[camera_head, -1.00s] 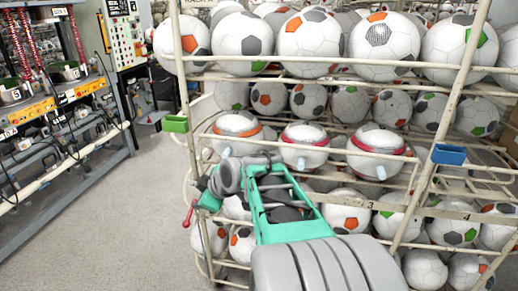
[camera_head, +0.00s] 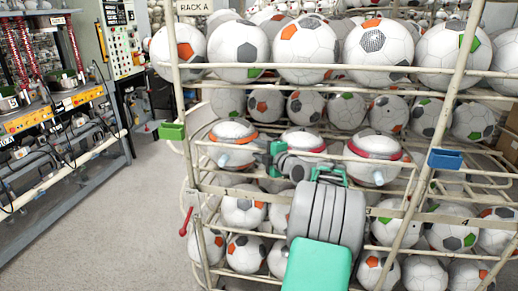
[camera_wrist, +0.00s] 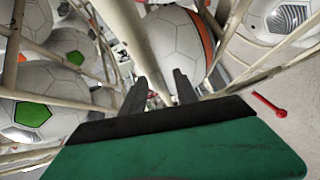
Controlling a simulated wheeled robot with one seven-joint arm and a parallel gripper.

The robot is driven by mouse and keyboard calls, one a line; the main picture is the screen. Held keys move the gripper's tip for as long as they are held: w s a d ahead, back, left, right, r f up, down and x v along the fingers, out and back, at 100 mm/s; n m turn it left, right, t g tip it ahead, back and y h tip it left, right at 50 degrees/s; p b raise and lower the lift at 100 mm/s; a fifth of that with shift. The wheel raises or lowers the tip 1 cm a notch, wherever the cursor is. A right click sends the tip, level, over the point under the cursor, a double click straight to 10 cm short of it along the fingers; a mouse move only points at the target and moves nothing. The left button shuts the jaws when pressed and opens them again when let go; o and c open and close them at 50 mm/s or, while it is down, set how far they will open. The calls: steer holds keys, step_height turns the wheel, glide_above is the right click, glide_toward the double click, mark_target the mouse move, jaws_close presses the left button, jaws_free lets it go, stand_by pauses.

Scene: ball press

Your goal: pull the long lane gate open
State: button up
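The pale tubular rack (camera_head: 180,60) stands ahead, loaded with footballs. A red-handled lever (camera_head: 184,222) is at its left post, and a red lever also shows at the right of the wrist view (camera_wrist: 268,104). I cannot tell which bar is the long lane gate. My gripper (camera_wrist: 160,78) has its dark fingers apart, with a pale bar (camera_wrist: 135,40) running down between them; contact is not clear. In the head view my arm covers the middle of the rack and hides the fingertips.
Several footballs (camera_head: 300,40) fill the shelves. A green bin (camera_head: 172,131) and a blue bin (camera_head: 446,159) hang on the rack posts. A workbench (camera_head: 60,165) stands at the left. The grey floor (camera_head: 130,220) between bench and rack is clear.

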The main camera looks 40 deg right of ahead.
steer(key=shift+c, duration=0.3)
jaws_close()
stand_by(1.1)
